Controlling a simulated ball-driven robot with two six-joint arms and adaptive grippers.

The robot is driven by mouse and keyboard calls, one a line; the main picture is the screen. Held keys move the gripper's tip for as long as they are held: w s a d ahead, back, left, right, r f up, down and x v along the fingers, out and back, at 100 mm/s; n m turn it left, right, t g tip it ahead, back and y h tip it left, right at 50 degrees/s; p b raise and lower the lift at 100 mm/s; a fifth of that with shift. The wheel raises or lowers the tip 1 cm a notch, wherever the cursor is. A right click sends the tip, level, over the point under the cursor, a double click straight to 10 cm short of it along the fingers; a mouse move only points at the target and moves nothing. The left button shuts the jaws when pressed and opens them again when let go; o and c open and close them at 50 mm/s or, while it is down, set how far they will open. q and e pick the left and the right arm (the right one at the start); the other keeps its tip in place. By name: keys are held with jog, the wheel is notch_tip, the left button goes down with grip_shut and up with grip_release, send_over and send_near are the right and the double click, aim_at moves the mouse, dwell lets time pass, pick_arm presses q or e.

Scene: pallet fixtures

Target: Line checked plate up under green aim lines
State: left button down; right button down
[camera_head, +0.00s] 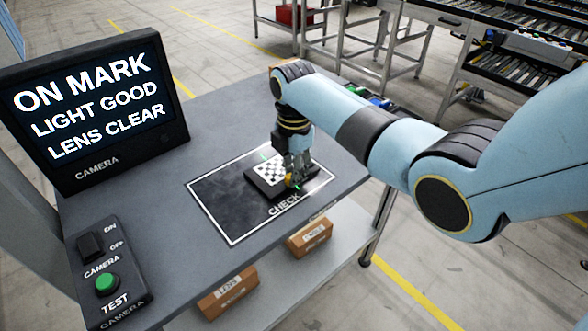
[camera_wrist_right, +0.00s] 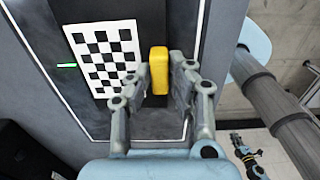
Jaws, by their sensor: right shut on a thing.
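The checked plate (camera_head: 269,173) lies on the dark mat marked CHECK (camera_head: 222,205), inside its white outline. In the wrist view the plate (camera_wrist_right: 104,62) shows its black and white squares and a yellow handle (camera_wrist_right: 159,70). My right gripper (camera_head: 293,181) is shut on the yellow handle; in the wrist view its fingers (camera_wrist_right: 160,75) stand on both sides of it. A green aim line (camera_wrist_right: 66,65) shows beside the plate's edge, and green marks (camera_head: 264,155) show at the plate in the head view.
A screen (camera_head: 92,105) at the left reads ON MARK, LIGHT GOOD, LENS CLEAR. A control box with a green TEST button (camera_head: 107,284) and a camera switch (camera_head: 91,246) stands at the front left. Boxes (camera_head: 228,293) sit on the lower shelf.

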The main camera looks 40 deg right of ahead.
jog(key=shift+w, duration=0.1)
pick_arm(q)
jog(key=shift+w+a, duration=0.2)
jog(key=shift+w, duration=0.4)
pick_arm(e)
jog(key=shift+f, duration=0.1)
jog(key=c, duration=1.5)
grip_release()
jog(key=shift+o, duration=1.4)
pick_arm(q)
jog(key=shift+s, duration=0.35)
pick_arm(e)
jog(key=shift+r, duration=0.2)
notch_tip(320, 180, up, 12)
